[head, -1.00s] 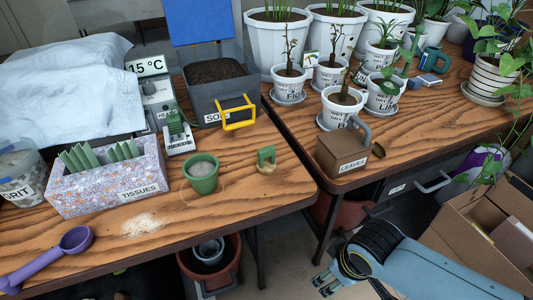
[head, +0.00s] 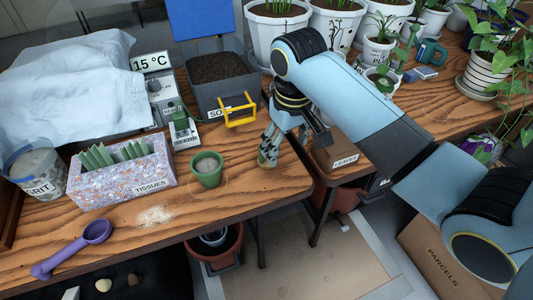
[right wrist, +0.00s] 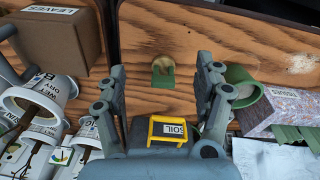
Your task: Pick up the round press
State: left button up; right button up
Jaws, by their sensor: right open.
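The round press, a small pale disc with a green handle, stands on the wooden table near its right front corner. In the right wrist view the press (right wrist: 163,70) shows between and beyond the two fingers of my right gripper (right wrist: 160,78), which is open and empty. In the head view my right gripper (head: 269,148) points down at the press and hides most of it. Whether the fingers touch it cannot be told. My left gripper is not in view.
A green pot (head: 207,172) of grey material stands just left of the press. A soil bin (head: 216,94) with a yellow handle is behind. A tissue box (head: 124,178) and purple scoop (head: 75,248) lie further left. A leaves box (head: 335,152) is right, across a table gap.

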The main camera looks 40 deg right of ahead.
jog(key=shift+m+g+y, duration=0.3)
jog(key=shift+m+g, duration=0.1)
jog(key=shift+g, duration=0.1)
jog(key=w, duration=0.2)
jog(key=w+r, duration=0.1)
jog(key=w, duration=0.2)
jog(key=w+d, duration=0.1)
jog(key=w, duration=0.2)
jog(key=shift+r, duration=0.4)
notch_tip(320, 180, down, 5)
jog(key=shift+r+b, duration=0.1)
jog(key=shift+b, duration=0.25)
jog(key=f, duration=0.5)
jog(key=shift+w+a+f+b, duration=0.15)
jog(key=shift+a+f+b, duration=0.05)
jog(key=shift+f+b, duration=0.2)
jog(key=shift+r, duration=0.1)
jog(key=shift+c, duration=0.2)
jog(key=c, duration=1.2)
